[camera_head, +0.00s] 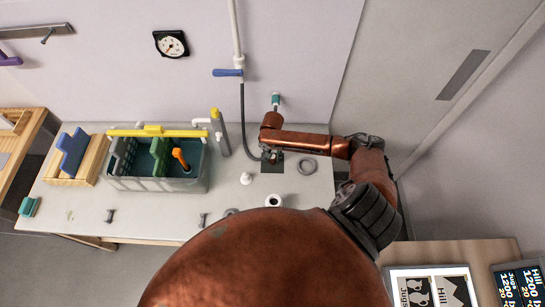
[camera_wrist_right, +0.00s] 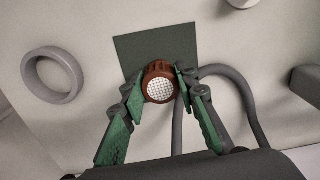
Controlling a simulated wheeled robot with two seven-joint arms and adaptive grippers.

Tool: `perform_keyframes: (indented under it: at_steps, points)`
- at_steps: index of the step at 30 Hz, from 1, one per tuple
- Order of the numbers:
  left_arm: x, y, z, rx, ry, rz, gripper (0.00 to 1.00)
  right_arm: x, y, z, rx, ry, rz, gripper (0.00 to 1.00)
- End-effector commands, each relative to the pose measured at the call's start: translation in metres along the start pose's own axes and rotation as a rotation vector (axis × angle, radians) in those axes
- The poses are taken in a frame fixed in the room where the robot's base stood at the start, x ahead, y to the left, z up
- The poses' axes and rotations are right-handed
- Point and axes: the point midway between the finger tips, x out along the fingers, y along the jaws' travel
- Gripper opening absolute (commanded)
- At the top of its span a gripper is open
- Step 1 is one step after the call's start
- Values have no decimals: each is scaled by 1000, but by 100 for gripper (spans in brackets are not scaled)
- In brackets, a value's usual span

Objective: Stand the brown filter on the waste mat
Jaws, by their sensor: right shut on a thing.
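The brown filter (camera_wrist_right: 159,82), a short round piece with a white mesh face, shows in the right wrist view. My right gripper (camera_wrist_right: 160,84) is shut on it, one green finger pad on each side. My left gripper is not in view.
A grey ring (camera_head: 307,166) lies right of the mat, and a small white piece (camera_head: 246,179) stands to its left. A dark hose (camera_head: 243,125) runs down beside the mat. A grey tub (camera_head: 190,184) with a yellow bar stands further left.

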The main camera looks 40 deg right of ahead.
Motion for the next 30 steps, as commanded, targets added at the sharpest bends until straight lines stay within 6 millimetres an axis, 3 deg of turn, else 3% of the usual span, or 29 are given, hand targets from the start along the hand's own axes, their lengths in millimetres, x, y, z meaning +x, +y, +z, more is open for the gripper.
perform_keyframes:
  at_steps: [21,22,30]
  points:
    - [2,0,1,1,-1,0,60,6,0,0,0,0,0,0]
    - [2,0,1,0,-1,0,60,6,0,0,0,0,0,29]
    - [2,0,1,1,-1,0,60,6,0,0,0,0,0,48]
